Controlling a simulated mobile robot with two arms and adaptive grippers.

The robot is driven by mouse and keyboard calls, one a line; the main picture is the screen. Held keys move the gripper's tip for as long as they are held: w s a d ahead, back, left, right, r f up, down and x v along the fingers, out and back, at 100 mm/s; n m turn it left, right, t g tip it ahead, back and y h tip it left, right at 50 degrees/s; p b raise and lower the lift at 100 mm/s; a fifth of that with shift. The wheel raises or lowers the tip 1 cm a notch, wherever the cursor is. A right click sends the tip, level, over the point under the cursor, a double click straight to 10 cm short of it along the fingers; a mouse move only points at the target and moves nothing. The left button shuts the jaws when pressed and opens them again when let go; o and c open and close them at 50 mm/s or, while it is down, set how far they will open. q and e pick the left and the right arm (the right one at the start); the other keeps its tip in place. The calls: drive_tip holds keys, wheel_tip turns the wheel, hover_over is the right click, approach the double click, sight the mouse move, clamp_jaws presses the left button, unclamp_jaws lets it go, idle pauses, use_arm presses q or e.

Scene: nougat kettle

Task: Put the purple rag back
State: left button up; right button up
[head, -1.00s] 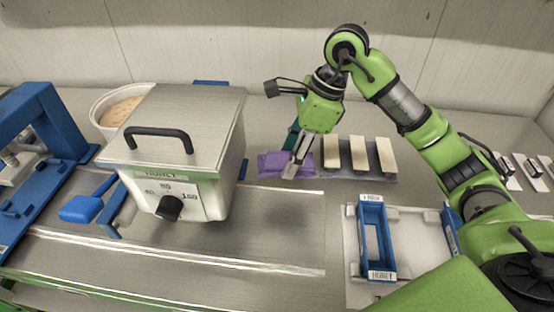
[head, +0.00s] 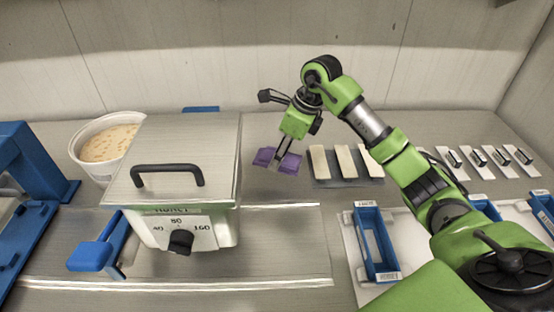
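The purple rag (head: 290,163) is at the back of the counter, between the kettle and the pale bars. My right gripper (head: 277,161) points down at its middle, and the rag shows on both sides of the fingers, bunched there. The fingers look closed on the rag, though the tips are small and partly hidden. I cannot tell whether the rag is clear of the counter. My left gripper is not in view.
The grey kettle (head: 212,135) with a black lid handle stands left of the rag. A white tub (head: 79,142) is behind it. Pale bars (head: 345,160) lie right of the rag. A blue frame (head: 375,245) lies on a white board at front right.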

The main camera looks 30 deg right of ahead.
sight(277, 173)
drive_tip(key=w+f, duration=0.3)
drive_tip(key=shift+d+f+p, duration=0.3)
drive_tip(key=shift+d+p, duration=0.05)
wheel_tip(277, 173, down, 3)
drive_tip(key=shift+p, duration=0.85)
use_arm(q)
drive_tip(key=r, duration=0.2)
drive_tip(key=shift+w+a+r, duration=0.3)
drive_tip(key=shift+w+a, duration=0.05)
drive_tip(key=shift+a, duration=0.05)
use_arm(e)
drive_tip(key=shift+f, duration=0.1)
drive_tip(key=shift+f+b, duration=0.2)
drive_tip(key=shift+b, duration=0.1)
drive_tip(key=o, duration=1.3)
drive_tip(key=shift+c, duration=0.2)
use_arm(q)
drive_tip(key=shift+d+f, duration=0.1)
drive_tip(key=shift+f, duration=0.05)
use_arm(e)
drive_tip(key=shift+r, duration=0.1)
